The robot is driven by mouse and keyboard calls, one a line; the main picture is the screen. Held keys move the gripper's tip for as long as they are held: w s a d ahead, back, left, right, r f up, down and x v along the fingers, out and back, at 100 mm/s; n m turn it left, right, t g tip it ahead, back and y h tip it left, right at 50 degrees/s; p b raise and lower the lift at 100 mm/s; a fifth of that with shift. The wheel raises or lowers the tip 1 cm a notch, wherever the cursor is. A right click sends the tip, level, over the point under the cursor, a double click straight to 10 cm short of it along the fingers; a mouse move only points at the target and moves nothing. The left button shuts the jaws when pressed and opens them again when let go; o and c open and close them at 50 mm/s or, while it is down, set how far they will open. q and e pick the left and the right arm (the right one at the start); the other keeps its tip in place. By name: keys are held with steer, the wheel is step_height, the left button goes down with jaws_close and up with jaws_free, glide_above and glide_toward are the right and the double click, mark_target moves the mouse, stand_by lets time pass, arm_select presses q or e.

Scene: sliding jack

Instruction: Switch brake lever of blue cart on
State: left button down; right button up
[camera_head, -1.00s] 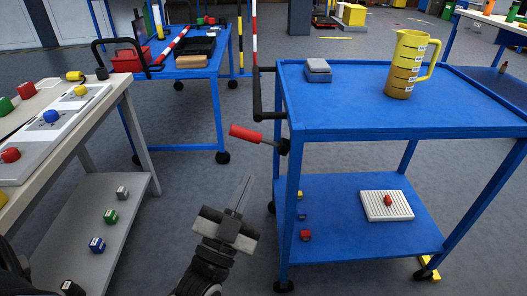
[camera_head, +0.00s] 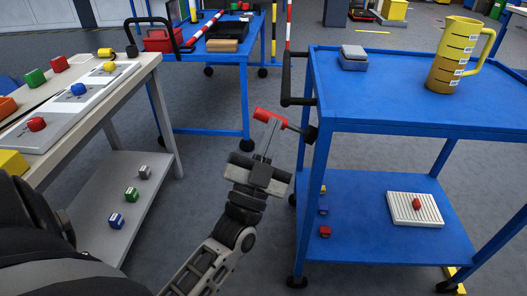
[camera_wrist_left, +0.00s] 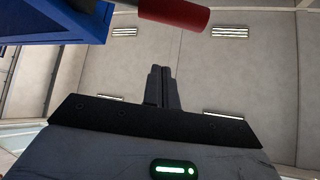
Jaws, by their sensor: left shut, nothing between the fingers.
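The blue cart (camera_head: 390,125) stands at the right. Its brake lever has a red grip (camera_head: 268,114) and a thin rod running right to a dark pivot (camera_head: 311,134) at the cart's left side. The grip points left and tilts slightly upward. My left gripper (camera_head: 269,133) is shut and empty, fingers pointing up, with the tips at the grip in the head view. In the left wrist view, the red grip (camera_wrist_left: 175,11) is at the top edge, beyond the shut fingers (camera_wrist_left: 163,88), with a visible gap. My right gripper is out of view.
The cart's black handle (camera_head: 285,80) is just above the lever. The cart carries a yellow jug (camera_head: 450,58) and a grey box (camera_head: 353,58). A workbench (camera_head: 140,72) with coloured buttons stands left, another blue cart (camera_head: 200,130) behind. Floor between is clear.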

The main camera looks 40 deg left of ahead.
mark_target(286, 125)
arm_select(q)
steer(key=w+a, duration=0.1)
steer(key=w+a+f+b, duration=0.1)
steer(key=w, duration=0.1)
steer(key=shift+w+a, duration=0.3)
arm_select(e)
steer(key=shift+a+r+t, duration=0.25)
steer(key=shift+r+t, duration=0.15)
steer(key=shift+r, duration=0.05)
arm_select(q)
steer(key=shift+b, duration=0.3)
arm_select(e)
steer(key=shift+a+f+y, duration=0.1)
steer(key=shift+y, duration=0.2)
arm_select(q)
steer(key=shift+a+f, duration=0.1)
steer(key=shift+f, duration=0.1)
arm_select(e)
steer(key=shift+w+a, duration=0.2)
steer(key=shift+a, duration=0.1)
